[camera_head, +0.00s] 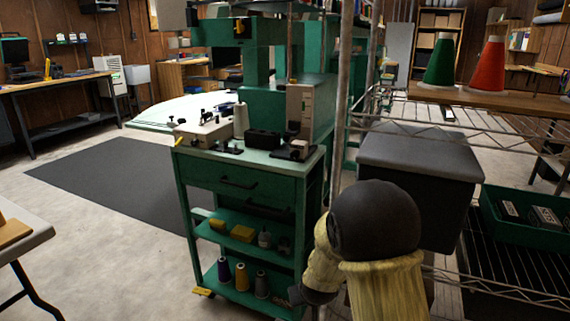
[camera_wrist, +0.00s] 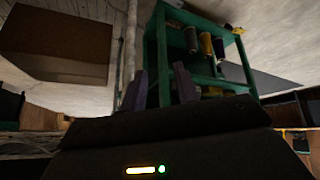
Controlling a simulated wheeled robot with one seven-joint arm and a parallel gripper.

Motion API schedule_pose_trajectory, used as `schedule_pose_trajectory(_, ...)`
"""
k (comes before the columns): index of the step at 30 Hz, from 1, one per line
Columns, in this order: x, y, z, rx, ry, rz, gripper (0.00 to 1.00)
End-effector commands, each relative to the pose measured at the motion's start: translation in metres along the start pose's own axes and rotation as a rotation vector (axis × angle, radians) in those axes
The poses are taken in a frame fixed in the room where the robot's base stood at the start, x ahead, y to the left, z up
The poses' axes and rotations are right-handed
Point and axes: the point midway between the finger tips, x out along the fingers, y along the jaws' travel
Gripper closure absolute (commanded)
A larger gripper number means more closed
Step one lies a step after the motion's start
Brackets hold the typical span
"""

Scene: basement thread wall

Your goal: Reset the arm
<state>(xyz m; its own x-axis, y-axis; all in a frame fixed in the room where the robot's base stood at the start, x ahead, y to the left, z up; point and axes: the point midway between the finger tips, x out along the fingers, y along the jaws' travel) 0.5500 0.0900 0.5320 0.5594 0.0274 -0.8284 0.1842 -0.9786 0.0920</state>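My arm, with a dark round joint and a yellowish ribbed sleeve, shows in the head view at the lower middle, in front of the wire shelving. My gripper (camera_wrist: 160,88) shows two dark fingers apart in the wrist view, with nothing visible between them. The wrist picture is upside down. The green cart (camera_wrist: 163,55) lies beyond the fingers there. In the head view, the gripper end points down beside the lower right of the green cart (camera_head: 244,172); its fingers cannot be made out there.
Wire shelving (camera_head: 500,125) stands close on the right, bearing a green cone (camera_head: 440,62) and a red cone (camera_head: 489,66). A grey-topped box (camera_head: 420,150) is behind my arm. Thread spools (camera_head: 242,277) stand on the cart's bottom shelf. Floor with a dark mat (camera_head: 115,180) is open at left.

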Motion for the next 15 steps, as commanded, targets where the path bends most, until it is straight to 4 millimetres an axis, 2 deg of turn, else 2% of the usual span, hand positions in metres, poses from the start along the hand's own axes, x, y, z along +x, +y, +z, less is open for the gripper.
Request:
schedule_pose_trajectory(1,-0.031,0.009,-0.001,0.024,-0.023,-0.013,0.69)
schedule_pose_trajectory(6,-0.105,0.030,0.022,0.090,-0.128,-0.046,0.69)
schedule_pose_trajectory(9,-0.143,0.040,0.039,0.124,-0.189,-0.050,0.69)
schedule_pose_trajectory(15,-0.198,0.054,0.070,0.172,-0.284,-0.037,0.69)
